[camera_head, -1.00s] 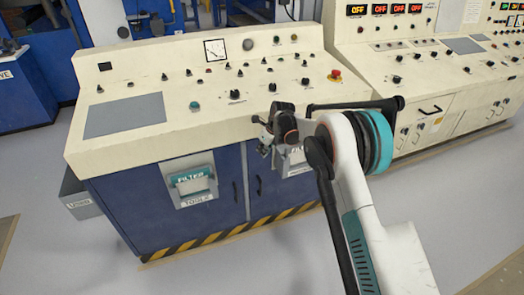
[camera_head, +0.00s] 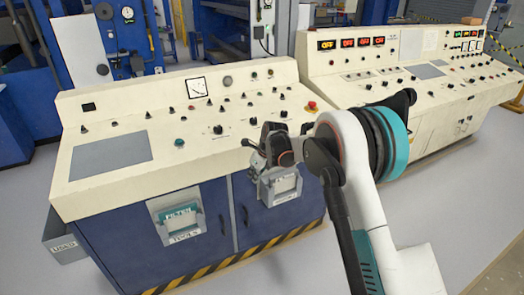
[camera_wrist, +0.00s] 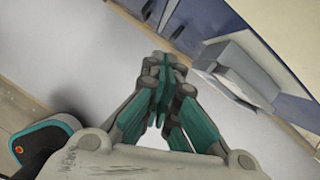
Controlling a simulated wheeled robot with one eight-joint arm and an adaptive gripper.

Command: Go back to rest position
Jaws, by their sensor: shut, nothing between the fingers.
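My gripper (camera_head: 254,152) is at the end of my arm, in front of the near control console (camera_head: 110,190), close to its front edge. In the wrist view my gripper (camera_wrist: 165,75) has its teal-padded fingers together, with nothing between them. It points down past the console front over the grey floor. My arm bends in the right half of the head view and partly hides the console's right end.
A filter holder (camera_head: 178,216) and a second holder (camera_head: 280,187) are on the console's blue front; the second also shows in the wrist view (camera_wrist: 235,75). A second console (camera_head: 400,80) with lit OFF displays stands right. A grey "USED" bin (camera_head: 64,240) is at lower left. Open floor (camera_head: 450,215) lies right.

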